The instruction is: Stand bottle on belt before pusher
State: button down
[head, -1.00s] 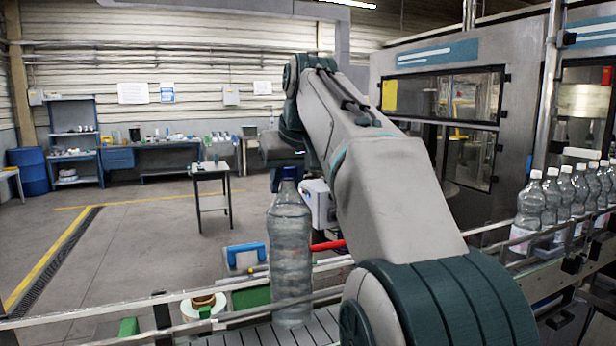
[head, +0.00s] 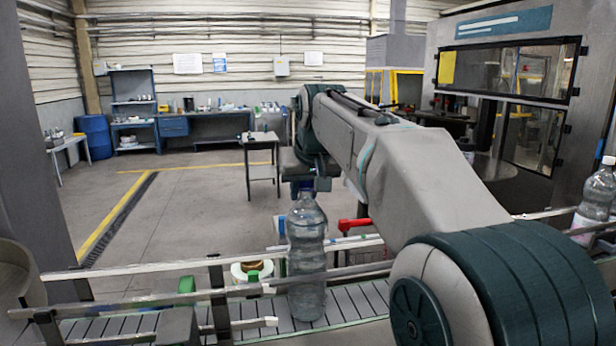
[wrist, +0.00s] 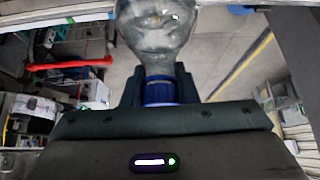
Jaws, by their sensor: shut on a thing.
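The clear bottle (head: 307,262) with a blue cap hangs or stands upright over the slatted belt (head: 350,300). In the wrist view the blue cap (wrist: 160,91) sits between the two dark fingers of my gripper (wrist: 159,88), with the clear bottle body (wrist: 158,32) beyond. I cannot pick out the pusher for certain; a short pale bar (head: 250,323) crosses the belt left of the bottle.
Metal guide rails (head: 130,308) run along both sides of the belt. A red lever (head: 354,225) is just right of the bottle, behind the far rail. A roll of tape or labels (head: 252,270) sits behind it at left. Another bottle (head: 597,195) stands far right.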

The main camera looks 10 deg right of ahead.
dwell(0.3)
jog(key=c, duration=1.1)
grip_release()
jog(key=shift+s+f, duration=0.1)
jog(key=shift+f, duration=0.05)
jog(key=shift+c, duration=0.2)
jog(key=v, duration=1.2)
jog(key=s+f+g, duration=0.1)
jog(key=s+f, duration=0.6)
jog(key=f, duration=0.3)
jog(key=s+f, duration=0.7)
jog(key=f, duration=0.3)
jog(key=s+f+g, duration=0.1)
jog(key=s+f, duration=0.6)
jog(key=f, duration=0.4)
jog(key=shift+s+d+f+g, duration=0.1)
jog(key=shift+s+g, duration=0.05)
jog(key=shift+g, duration=0.15)
jog(key=shift+s+d+f, duration=0.1)
jog(key=shift+s+f, duration=0.15)
jog(key=shift+f, duration=0.15)
